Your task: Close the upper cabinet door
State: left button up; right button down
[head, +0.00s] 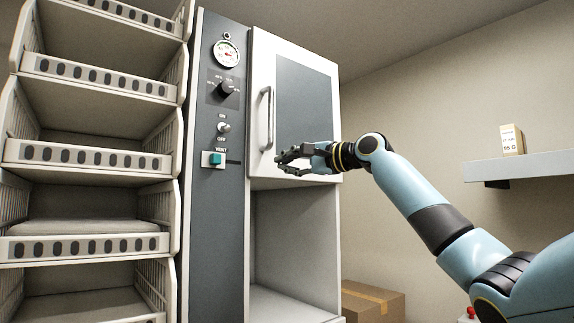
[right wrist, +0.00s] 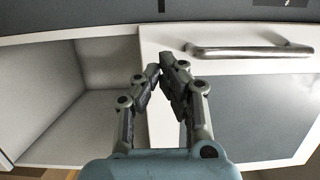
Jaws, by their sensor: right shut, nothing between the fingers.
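The upper cabinet door (head: 303,94) is white with a grey panel and a vertical bar handle (head: 267,118) on its left side. It looks flush or nearly flush with the cabinet front; a small gap cannot be ruled out. My right gripper (head: 280,163) is shut and empty, in front of the door's lower part, below the handle. In the right wrist view, the fingertips (right wrist: 160,62) are close together near the door's lower edge, with the handle (right wrist: 250,51) to their right. Contact with the door cannot be told. My left gripper is out of view.
An open compartment (head: 290,245) lies below the door. A grey control panel (head: 217,235) with gauge, knob and switches stands left of it, then a rack of trays (head: 85,155). A cardboard box (head: 372,302) is low right, and a wall shelf (head: 530,167) holds a small box (head: 511,140).

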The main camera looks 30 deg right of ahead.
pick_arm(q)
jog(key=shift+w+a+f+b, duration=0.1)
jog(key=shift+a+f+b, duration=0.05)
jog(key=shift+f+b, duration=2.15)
pick_arm(e)
jog(key=s, duration=0.7)
jog(key=shift+s+d+f, duration=0.4)
